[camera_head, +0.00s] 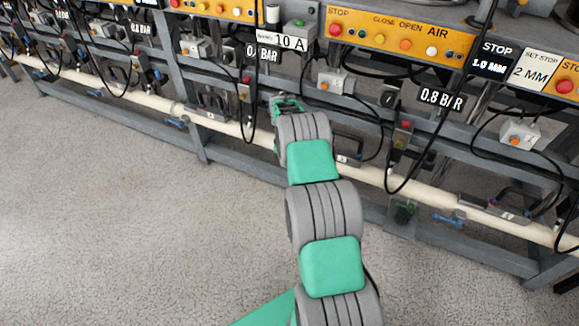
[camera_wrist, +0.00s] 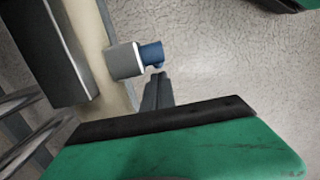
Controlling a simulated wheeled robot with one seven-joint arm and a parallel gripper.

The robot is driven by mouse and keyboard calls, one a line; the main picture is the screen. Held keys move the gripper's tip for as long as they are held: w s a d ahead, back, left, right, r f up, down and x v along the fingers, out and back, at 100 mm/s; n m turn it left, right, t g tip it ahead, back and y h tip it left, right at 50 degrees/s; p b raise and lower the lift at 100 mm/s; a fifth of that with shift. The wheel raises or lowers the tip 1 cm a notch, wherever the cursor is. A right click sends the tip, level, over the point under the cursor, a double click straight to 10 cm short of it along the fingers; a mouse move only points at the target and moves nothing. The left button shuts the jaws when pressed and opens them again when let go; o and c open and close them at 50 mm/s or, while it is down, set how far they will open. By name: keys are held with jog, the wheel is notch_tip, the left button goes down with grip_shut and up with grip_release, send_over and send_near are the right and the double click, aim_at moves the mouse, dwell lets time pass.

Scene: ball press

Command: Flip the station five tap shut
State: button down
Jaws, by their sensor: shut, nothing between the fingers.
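My gripper (camera_head: 287,104) reaches in under the bench in the head view, with its fingers hidden behind my wrist. In the wrist view its dark fingers (camera_wrist: 158,88) are together and empty. Just beyond their tips is a tap with a grey body (camera_wrist: 124,61) and a blue handle (camera_wrist: 151,54), beside a cream pipe (camera_wrist: 92,38). The tips are very close to the handle; I cannot tell whether they touch it. My arm hides this tap in the head view. I cannot read a station number to confirm it is five.
The long cream pipe (camera_head: 232,128) runs low along the grey bench frame. Other blue taps hang from it at left (camera_head: 177,123) and right (camera_head: 450,217). Black cables loop down near my arm. Yellow control panels (camera_head: 395,38) line the bench above. The floor (camera_head: 120,220) is clear.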

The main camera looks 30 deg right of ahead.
notch_tip(320, 180, up, 8)
jog(key=w+p, duration=0.1)
jog(key=p, duration=0.1)
jog(key=shift+f, duration=0.15)
